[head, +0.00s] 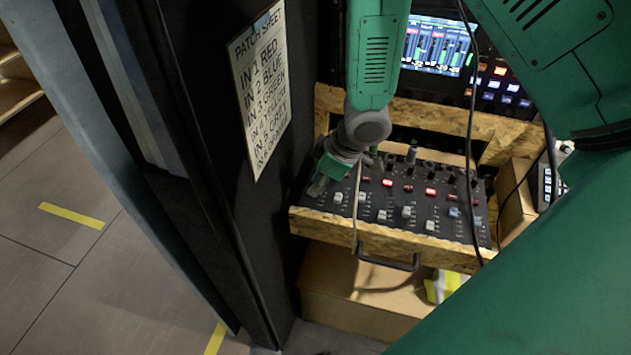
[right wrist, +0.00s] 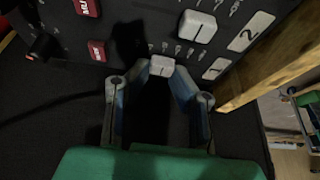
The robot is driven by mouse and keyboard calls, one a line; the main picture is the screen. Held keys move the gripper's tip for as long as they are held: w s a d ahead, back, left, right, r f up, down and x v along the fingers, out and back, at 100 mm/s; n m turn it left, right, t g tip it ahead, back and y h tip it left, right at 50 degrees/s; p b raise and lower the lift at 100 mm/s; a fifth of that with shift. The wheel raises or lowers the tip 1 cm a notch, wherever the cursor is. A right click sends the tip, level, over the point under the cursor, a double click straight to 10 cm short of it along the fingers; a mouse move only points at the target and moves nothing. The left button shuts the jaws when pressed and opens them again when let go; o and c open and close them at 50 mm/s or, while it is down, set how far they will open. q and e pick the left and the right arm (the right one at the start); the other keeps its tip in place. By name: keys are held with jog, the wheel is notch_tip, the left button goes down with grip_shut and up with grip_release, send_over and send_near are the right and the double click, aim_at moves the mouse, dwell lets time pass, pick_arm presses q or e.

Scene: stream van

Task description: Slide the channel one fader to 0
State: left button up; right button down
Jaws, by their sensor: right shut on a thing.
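My right gripper (head: 321,183) reaches down to the left end of the mixer (head: 420,178). In the right wrist view its two fingertips (right wrist: 160,72) close around a pale fader cap (right wrist: 161,66), in line with the label 1 (right wrist: 217,68). This is the channel one fader; the gripper is shut on it. The channel two fader cap (right wrist: 197,26) stands beside it, clear of the fingers. Scale marks lie between the channel one cap and its label. In the head view the gripper hides the held cap. My left gripper is not in view.
The mixer lies in a wooden tray (head: 395,238) with a black handle (head: 388,264). A dark wall with a patch sheet (head: 262,85) stands close at left. A lit screen (head: 437,45) is behind. Black cables hang across the mixer's right side.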

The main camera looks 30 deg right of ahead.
jog(key=shift+d+r+p, duration=0.1)
jog(key=shift+d+p, duration=0.3)
jog(key=shift+d, duration=0.1)
jog(key=shift+w+d, duration=0.2)
jog(key=shift+f, duration=0.25)
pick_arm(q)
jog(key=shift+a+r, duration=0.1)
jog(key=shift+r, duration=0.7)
pick_arm(e)
jog(key=c, duration=1.4)
grip_release()
jog(key=shift+d, duration=0.15)
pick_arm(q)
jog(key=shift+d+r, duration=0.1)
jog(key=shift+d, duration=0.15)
